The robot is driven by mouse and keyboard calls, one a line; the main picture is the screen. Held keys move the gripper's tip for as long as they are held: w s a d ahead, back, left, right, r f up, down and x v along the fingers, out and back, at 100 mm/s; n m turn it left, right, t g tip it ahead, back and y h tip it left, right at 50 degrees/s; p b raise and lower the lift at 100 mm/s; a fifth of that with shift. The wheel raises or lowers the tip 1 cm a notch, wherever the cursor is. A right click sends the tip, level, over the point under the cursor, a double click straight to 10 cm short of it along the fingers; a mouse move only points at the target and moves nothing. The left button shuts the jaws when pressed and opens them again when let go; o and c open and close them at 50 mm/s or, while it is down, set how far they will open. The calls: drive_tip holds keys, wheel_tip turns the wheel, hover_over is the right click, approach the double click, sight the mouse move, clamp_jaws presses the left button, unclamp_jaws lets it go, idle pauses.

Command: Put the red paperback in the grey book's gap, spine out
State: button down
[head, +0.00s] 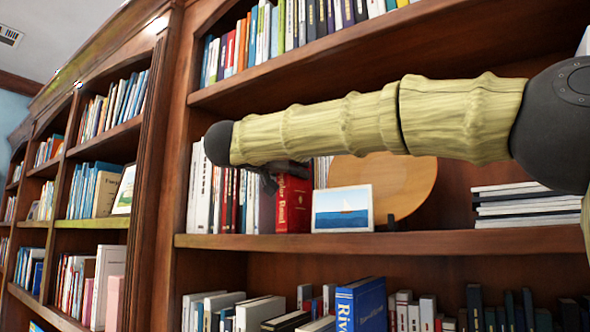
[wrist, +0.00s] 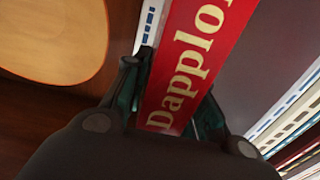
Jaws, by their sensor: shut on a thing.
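The red paperback (head: 293,203) is upright at the right end of the book row on the middle shelf, its lettered spine facing out. In the wrist view the red paperback (wrist: 192,55) runs up between the fingers of my gripper (wrist: 168,100), which is shut on it. In the head view my gripper (head: 270,176) is at the upper part of the book, partly hidden behind my arm's end. A plain grey surface (wrist: 262,65) lies right of the red book in the wrist view; I cannot tell whether it is the grey book. No clear gap shows.
A framed sailboat picture (head: 342,208) stands just right of the red book, with a round wooden plate (head: 385,185) behind it. White and dark red books (head: 215,200) stand to the left. A flat stack of books (head: 525,205) lies far right. The shelf above is close over my arm.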

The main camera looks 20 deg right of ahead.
drive_tip(key=shift+f, duration=0.1)
idle(0.3)
drive_tip(key=c, duration=1.1)
unclamp_jaws()
drive_tip(key=v, duration=1.2)
